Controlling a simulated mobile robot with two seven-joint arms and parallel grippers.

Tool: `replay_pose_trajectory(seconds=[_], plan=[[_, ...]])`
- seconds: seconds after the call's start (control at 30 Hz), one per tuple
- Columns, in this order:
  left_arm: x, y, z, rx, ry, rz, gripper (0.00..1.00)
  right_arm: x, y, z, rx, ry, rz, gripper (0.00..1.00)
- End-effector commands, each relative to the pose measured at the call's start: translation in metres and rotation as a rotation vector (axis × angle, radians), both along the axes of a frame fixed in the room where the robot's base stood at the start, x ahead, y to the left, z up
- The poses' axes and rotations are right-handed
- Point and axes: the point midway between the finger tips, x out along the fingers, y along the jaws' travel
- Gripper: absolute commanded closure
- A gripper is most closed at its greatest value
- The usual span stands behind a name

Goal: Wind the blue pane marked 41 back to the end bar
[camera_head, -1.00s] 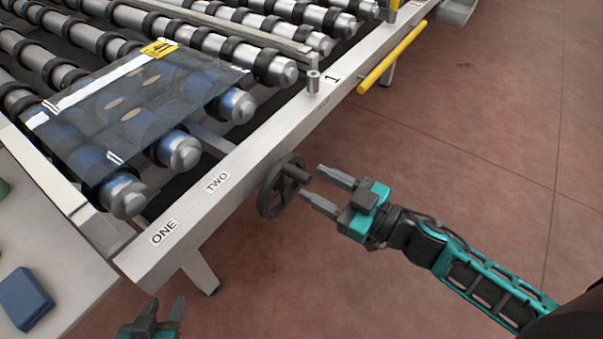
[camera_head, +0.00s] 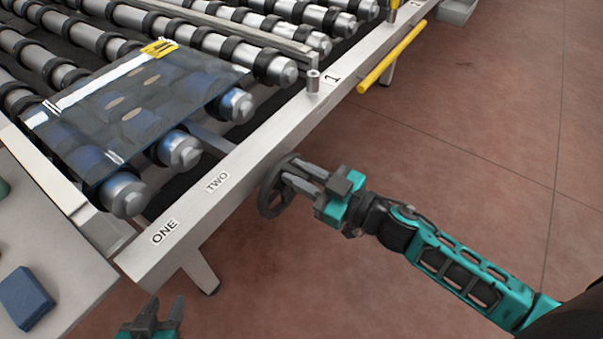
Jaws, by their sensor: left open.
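The blue see-through pane (camera_head: 130,105) lies flat on the rollers at the left, with a yellow label (camera_head: 159,47) at its far corner; the number on it is too small to read. A dark handwheel (camera_head: 268,192) sits on the side rail below the rollers, right of the "TWO" label. My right gripper (camera_head: 291,171) is at the wheel, its fingers closed in around the crank knob, which they mostly hide. My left gripper (camera_head: 158,311) is open and empty at the bottom edge, below the rail, away from the pane and wheel.
The pale side rail (camera_head: 245,166) carries labels "ONE", "TWO" and "1", and a small metal post (camera_head: 313,82). A yellow bar (camera_head: 392,57) runs along its far part. A light bar (camera_head: 215,23) crosses the rollers. A blue block (camera_head: 25,298) lies on the left table. Floor at right is clear.

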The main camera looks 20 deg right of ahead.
Motion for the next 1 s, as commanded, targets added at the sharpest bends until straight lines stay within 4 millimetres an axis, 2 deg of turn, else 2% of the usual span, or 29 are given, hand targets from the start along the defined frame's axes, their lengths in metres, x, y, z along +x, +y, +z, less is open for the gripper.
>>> replay_pose_trajectory(seconds=[0.03, 0.23, 0.73, 1.0], plan=[[0.0001, 0.0000, 0.0001, 0.000, 0.000, 0.000, 0.57, -0.0001, 0.0000, 0.0000, 0.000, 0.000, 0.000, 0.82], [0.0001, 0.0000, 0.0002, 0.000, 0.000, 0.000, 0.57, -0.0002, -0.0001, -0.0001, 0.000, 0.000, 0.000, 1.00], [0.0004, 0.0000, 0.0007, 0.000, -0.001, 0.000, 0.57, -0.0008, 0.0005, -0.0001, -0.007, -0.006, 0.000, 1.00], [0.0005, 0.0001, 0.0035, 0.000, -0.001, 0.000, 0.57, -0.0052, 0.0062, -0.0002, -0.087, -0.067, 0.000, 1.00]])
